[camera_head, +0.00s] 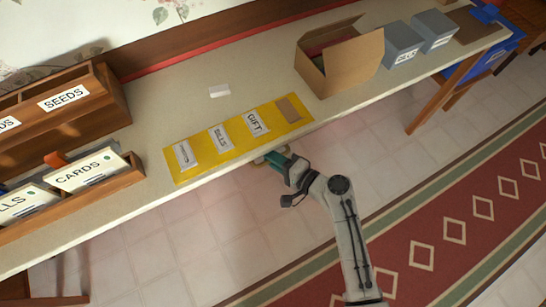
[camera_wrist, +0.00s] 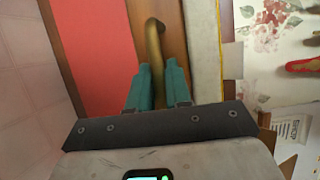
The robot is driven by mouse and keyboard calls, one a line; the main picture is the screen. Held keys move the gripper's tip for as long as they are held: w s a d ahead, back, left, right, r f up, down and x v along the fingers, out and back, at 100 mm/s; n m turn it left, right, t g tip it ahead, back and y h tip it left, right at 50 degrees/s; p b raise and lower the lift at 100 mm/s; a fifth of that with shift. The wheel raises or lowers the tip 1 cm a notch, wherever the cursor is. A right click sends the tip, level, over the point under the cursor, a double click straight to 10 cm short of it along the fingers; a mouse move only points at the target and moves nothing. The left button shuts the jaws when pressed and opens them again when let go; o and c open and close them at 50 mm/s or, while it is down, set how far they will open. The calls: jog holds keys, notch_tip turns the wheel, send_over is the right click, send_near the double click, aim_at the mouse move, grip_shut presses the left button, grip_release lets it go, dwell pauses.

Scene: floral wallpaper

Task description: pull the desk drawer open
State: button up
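The desk (camera_head: 190,98) is a long pale-topped counter crossing the head view. The drawer is hidden beneath its front edge there, and no part of it juts out past the top. In the wrist view a brown wooden front (camera_wrist: 174,32) carries a curved brass handle (camera_wrist: 153,36). The handle also peeks out under the desk edge in the head view (camera_head: 273,152). My gripper (camera_wrist: 158,68) has its teal fingers on either side of the handle's bar. The bar fills the gap between them, so it looks shut on the handle. The gripper also shows in the head view (camera_head: 268,160).
A yellow mat (camera_head: 235,146) with labelled envelopes lies above the handle. An open cardboard box (camera_head: 352,62) and grey bins (camera_head: 402,43) stand to the right; wooden card holders (camera_head: 92,178) stand left. The tiled floor in front of the desk is clear, with a red rug (camera_head: 440,225).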

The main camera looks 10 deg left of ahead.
grip_shut()
jog(key=s+d, duration=0.7)
jog(key=s, duration=0.3)
jog(key=s+d+p, duration=0.1)
jog(key=s+d, duration=0.6)
jog(key=s, duration=0.3)
jog(key=shift+s, duration=0.35)
jog(key=shift+o, duration=1.4)
grip_release()
jog(key=b+v, duration=0.1)
jog(key=v, duration=0.9)
jog(key=shift+d, duration=0.35)
jog(key=shift+s+r, duration=0.1)
jog(key=shift+s, duration=0.05)
